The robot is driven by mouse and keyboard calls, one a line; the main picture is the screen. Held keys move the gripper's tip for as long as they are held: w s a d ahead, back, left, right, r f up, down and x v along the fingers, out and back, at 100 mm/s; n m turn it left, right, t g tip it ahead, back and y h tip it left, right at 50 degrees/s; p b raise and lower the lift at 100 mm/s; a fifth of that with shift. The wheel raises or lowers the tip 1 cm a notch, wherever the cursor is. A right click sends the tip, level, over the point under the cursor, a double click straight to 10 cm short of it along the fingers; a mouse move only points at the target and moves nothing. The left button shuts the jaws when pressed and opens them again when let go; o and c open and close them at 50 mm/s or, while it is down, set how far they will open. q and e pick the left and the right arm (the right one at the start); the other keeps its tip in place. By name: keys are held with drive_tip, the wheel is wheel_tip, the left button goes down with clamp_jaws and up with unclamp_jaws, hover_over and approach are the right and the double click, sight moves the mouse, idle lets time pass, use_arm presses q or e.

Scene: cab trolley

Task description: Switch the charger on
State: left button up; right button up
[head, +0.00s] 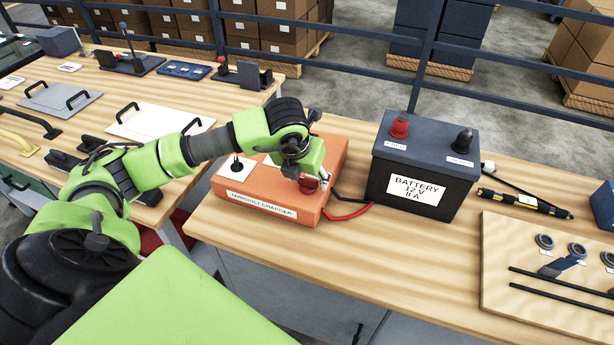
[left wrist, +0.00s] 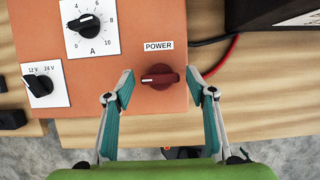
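The orange trolley charger (head: 332,148) sits on the wooden bench. It also fills the upper left of the left wrist view (left wrist: 150,20). Its dark red power knob (left wrist: 160,77), under a POWER label, has its grip bar lying horizontally in that view. The knob also shows in the head view (head: 309,186), partly covered by my gripper. My left gripper (left wrist: 160,78) is open, with one fingertip on each side of the knob and a visible gap on both sides. Whether the tips reach the knob's height I cannot tell. My right gripper is out of view.
The charger also has an amp dial (left wrist: 88,25) and a 12 V/24 V selector (left wrist: 39,85). A dark battery (head: 420,165) with red and black terminals stands right of the charger. Red and black leads (head: 350,212) run between them. Bare bench lies in front.

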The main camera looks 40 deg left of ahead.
use_arm(q)
drive_tip(key=c, duration=0.8)
drive_tip(key=shift+f+m+b, duration=0.15)
drive_tip(key=shift+m+b, duration=0.25)
drive_tip(key=shift+b, duration=0.4)
drive_tip(key=m+h+b, duration=0.1)
drive_tip(key=m+b, duration=0.2)
drive_tip(key=b, duration=0.2)
drive_tip(key=shift+a+m+h, duration=0.2)
drive_tip(key=shift+m+h, duration=0.2)
drive_tip(key=m+h+b, duration=0.1)
drive_tip(key=m+b, duration=0.1)
drive_tip(key=shift+m, duration=0.3)
drive_tip(key=shift+w+a+m+h+b, duration=0.1)
drive_tip(key=shift+m+h+b, duration=0.25)
drive_tip(key=shift+m, duration=0.55)
drive_tip(key=m+g+h, duration=0.1)
drive_tip(key=m, duration=0.1)
drive_tip(key=shift+r+m, duration=0.2)
drive_tip(key=shift+m, duration=0.2)
drive_tip(key=m+g, duration=0.1)
drive_tip(key=m, duration=0.2)
drive_tip(key=shift+w+h+b, duration=0.1)
drive_tip(key=shift+h+b, duration=0.15)
drive_tip(key=shift+b, duration=0.05)
drive_tip(key=shift+a+m+g, duration=0.1)
drive_tip(key=shift+m+g, duration=0.4)
drive_tip(key=shift+m, duration=1.2)
